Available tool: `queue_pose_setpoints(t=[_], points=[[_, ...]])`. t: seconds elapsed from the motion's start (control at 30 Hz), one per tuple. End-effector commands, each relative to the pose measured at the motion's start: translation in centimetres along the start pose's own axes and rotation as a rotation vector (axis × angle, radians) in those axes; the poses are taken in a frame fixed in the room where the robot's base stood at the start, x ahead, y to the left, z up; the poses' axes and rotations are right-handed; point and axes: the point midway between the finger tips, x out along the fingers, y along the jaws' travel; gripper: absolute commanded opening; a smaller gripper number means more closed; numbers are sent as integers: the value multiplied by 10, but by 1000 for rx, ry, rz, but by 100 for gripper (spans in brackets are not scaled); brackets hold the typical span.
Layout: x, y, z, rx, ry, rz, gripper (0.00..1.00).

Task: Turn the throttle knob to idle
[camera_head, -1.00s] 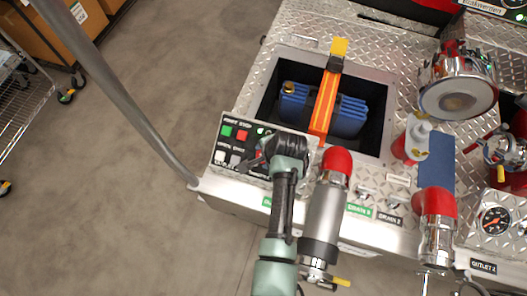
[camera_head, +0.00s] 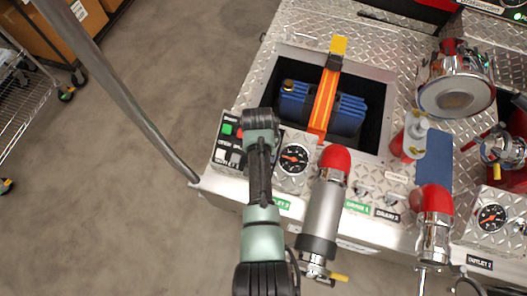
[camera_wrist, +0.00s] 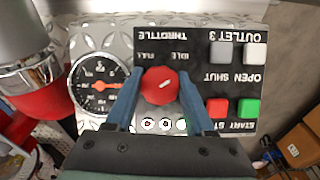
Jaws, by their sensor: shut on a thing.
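The red throttle knob (camera_wrist: 158,86) sits on the black control panel (camera_wrist: 222,78) in the wrist view. Its white mark slants to the upper right, toward the IDLE label (camera_wrist: 180,56); the FULL label (camera_wrist: 153,56) is at the upper left. My gripper (camera_wrist: 160,92) has its two blue fingers on either side of the knob and is shut on it. In the head view my gripper (camera_head: 261,122) is over the panel's right part and hides the knob.
A pressure gauge (camera_wrist: 97,84) is close to the left of the fingers in the wrist view. Red and green buttons (camera_wrist: 232,108) are to the right. A red-capped cylinder (camera_head: 325,205) stands right of my arm. An open bin (camera_head: 375,142) with a blue pack lies behind.

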Motion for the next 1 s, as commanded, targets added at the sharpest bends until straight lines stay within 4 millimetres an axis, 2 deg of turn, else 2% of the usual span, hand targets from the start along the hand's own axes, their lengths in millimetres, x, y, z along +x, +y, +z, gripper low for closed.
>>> queue_pose_setpoints(t=[0.3,0.77,0.8,0.93,0.97,1.0], points=[[0,0,0,-91,5,40,0],[0,0,0,-103,6,45,0],[0,0,0,-103,6,45,56],[0,0,0,-102,6,45,79],[0,0,0,-102,6,45,84],[0,1,0,-102,6,46,84]])
